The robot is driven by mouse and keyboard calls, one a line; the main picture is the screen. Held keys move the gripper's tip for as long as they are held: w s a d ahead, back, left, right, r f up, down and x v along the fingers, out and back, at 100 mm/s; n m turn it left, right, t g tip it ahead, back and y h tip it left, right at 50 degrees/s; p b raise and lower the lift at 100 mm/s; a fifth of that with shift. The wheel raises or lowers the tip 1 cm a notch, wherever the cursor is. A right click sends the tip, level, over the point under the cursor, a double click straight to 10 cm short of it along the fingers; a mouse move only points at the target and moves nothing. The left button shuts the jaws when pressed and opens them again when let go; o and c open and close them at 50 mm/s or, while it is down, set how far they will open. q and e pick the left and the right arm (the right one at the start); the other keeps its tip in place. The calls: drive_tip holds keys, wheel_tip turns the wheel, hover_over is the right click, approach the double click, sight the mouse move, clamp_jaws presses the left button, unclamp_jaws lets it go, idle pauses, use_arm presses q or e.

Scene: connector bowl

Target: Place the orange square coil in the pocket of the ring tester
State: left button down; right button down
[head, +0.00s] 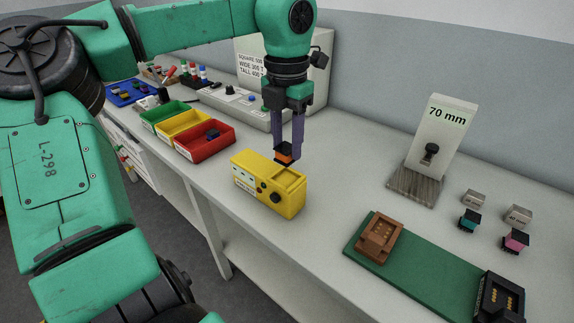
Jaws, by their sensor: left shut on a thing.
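The orange square coil (284,156) with dark ends is held between the fingertips of my left gripper (287,148). The gripper is shut on it, and the coil is above the back part of the yellow ring tester (246,186). The tester has a shallow square pocket (289,180) on its top right and a black knob on its front. The coil appears just above the pocket's far edge; I cannot tell whether it touches the tester. My right gripper is not in view.
Red (204,143), yellow (183,125) and green (163,113) bins stand left of the tester. A green board (420,278) with a brown block (380,237) lies at front right. A 70 mm stand (441,135) and small teal (469,220) and pink (516,239) coils are at right.

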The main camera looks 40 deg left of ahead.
sight(286, 162)
use_arm(q)
wheel_tip(286, 162, down, 5)
drive_tip(key=shift+s+r, duration=0.1)
drive_tip(key=shift+c, duration=2.1)
unclamp_jaws()
wheel_tip(286, 162, up, 12)
drive_tip(key=shift+r+p, duration=0.1)
drive_tip(key=shift+p, duration=0.35)
